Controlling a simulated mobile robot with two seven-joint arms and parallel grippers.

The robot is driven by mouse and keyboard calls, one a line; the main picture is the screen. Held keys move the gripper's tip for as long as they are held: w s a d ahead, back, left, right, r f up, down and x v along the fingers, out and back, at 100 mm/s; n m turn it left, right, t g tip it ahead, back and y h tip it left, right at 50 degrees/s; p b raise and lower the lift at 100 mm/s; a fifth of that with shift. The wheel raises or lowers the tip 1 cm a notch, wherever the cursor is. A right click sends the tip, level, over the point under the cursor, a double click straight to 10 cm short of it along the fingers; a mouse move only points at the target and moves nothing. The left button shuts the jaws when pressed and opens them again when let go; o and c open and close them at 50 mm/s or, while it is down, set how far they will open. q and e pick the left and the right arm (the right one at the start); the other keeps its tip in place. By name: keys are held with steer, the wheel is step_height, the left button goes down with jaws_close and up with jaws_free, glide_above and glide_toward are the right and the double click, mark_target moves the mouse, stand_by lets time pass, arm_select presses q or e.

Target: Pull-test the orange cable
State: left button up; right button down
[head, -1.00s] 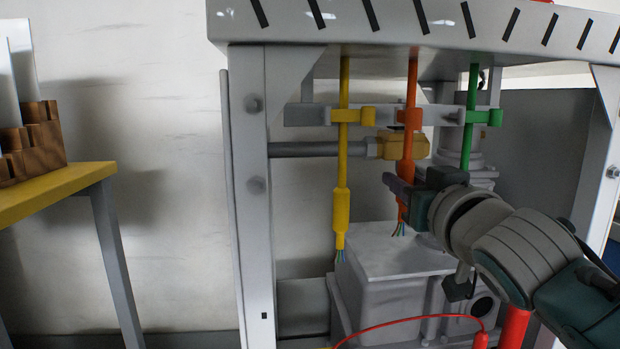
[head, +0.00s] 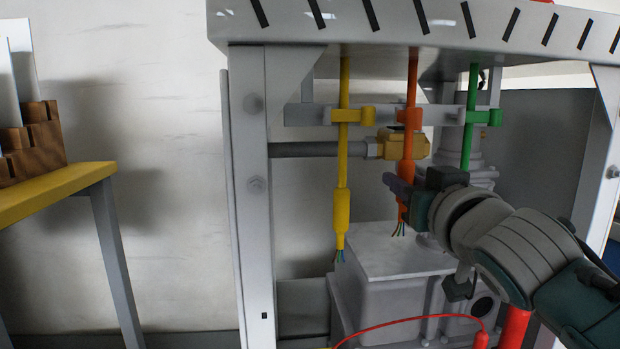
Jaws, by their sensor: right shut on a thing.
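The orange cable (head: 407,145) hangs from the underside of the grey frame's top beam, through an orange clip on a grey bar. Its lower end has a sleeve and frayed coloured wires. My right gripper (head: 402,190) comes in from the right and is shut on the orange cable at its lower sleeve, just above the wire ends. The gripper's body hides part of the sleeve. My left gripper is not in view.
A yellow cable (head: 341,160) hangs to the left and a green cable (head: 468,140) to the right. A grey box (head: 385,290) stands below. A yellow brass-like fitting (head: 376,149) is behind the orange cable. A yellow-topped table (head: 60,188) with a wooden rack stands at far left.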

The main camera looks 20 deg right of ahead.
steer(key=shift+f, duration=0.6)
stand_by(0.5)
steer(key=shift+r, duration=0.2)
stand_by(0.4)
jaws_free()
steer(key=shift+r, duration=0.3)
